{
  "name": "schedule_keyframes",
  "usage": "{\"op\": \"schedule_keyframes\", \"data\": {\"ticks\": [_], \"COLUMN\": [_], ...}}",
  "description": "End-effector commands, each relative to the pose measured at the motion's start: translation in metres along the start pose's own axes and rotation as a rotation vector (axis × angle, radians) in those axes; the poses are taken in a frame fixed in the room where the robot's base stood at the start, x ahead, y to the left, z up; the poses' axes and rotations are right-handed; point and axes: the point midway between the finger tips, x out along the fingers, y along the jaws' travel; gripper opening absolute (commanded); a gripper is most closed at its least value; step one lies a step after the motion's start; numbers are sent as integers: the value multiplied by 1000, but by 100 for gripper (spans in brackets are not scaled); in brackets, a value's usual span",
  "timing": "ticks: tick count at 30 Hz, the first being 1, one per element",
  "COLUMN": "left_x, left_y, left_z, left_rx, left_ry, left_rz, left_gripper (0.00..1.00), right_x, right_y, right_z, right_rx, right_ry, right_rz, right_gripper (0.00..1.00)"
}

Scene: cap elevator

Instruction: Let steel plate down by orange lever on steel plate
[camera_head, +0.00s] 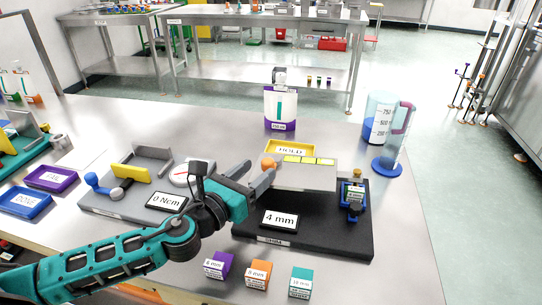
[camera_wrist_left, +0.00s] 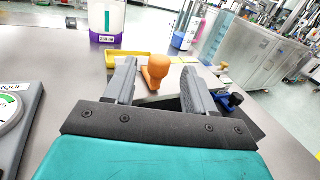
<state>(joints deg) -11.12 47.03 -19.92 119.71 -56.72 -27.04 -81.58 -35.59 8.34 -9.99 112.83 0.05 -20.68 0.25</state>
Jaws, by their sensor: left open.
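The steel plate (camera_head: 308,178) stands raised above the black base (camera_head: 345,235) of the elevator, with yellow strips along its back edge. The orange lever (camera_head: 268,162) has a rounded knob and sits at the plate's left end. A display (camera_head: 280,220) on the base reads 4 mm. My left gripper (camera_head: 263,177) is open and empty at the plate's left side. In the left wrist view the orange knob (camera_wrist_left: 156,68) shows between the two open fingers (camera_wrist_left: 160,75), with a gap on each side. I cannot tell whether a finger touches it. My right gripper is not in view.
A yellow HOLD tray (camera_head: 290,147) lies behind the plate. Purple, orange and teal boxes (camera_head: 258,273) stand in front. A blue clamp (camera_head: 353,197) is at the base's right. A clear pitcher (camera_head: 385,165) stands back right.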

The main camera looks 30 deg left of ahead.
Motion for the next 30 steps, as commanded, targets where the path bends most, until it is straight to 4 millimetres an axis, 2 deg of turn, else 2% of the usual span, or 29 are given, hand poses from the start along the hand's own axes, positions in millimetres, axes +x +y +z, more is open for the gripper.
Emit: {"op": "schedule_keyframes", "data": {"ticks": [6,13,26,30], "left_x": [32,56,64,63], "left_y": [0,0,0,0], "left_z": [2,1,0,0], "left_rx": [-1,-1,-1,-1], "left_ry": [-3,-1,0,0], "left_rz": [0,0,-1,-1], "left_gripper": [55,55,55,43], "right_x": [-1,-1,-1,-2], "right_y": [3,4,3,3], "right_z": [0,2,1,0], "right_rx": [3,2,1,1], "right_ry": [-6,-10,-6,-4], "right_rz": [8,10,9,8], "right_gripper": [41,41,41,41]}}
